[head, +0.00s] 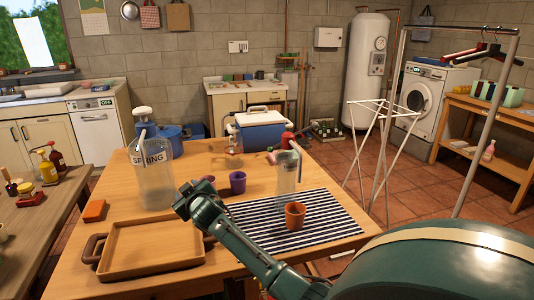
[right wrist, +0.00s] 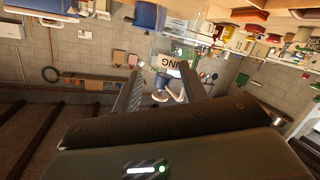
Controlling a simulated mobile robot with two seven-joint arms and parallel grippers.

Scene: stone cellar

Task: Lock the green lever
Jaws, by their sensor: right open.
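I cannot make out a green lever in either view. A clear jar labelled SPRING (head: 155,185) with a white top (head: 143,113) stands upright on the wooden table (head: 225,265). The jar's label (right wrist: 175,65) shows upside down beyond the fingertips, and a white curved part (right wrist: 180,97) shows between the fingers. My left gripper is out of view.
A wooden tray (head: 150,246) lies at the front. Purple cups (head: 238,182), an orange block (head: 94,211), and a clear dispenser (head: 288,172) stand on the table. An orange cup (head: 294,216) is on a striped mat (head: 335,226). A blue cooler (head: 262,130) is behind.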

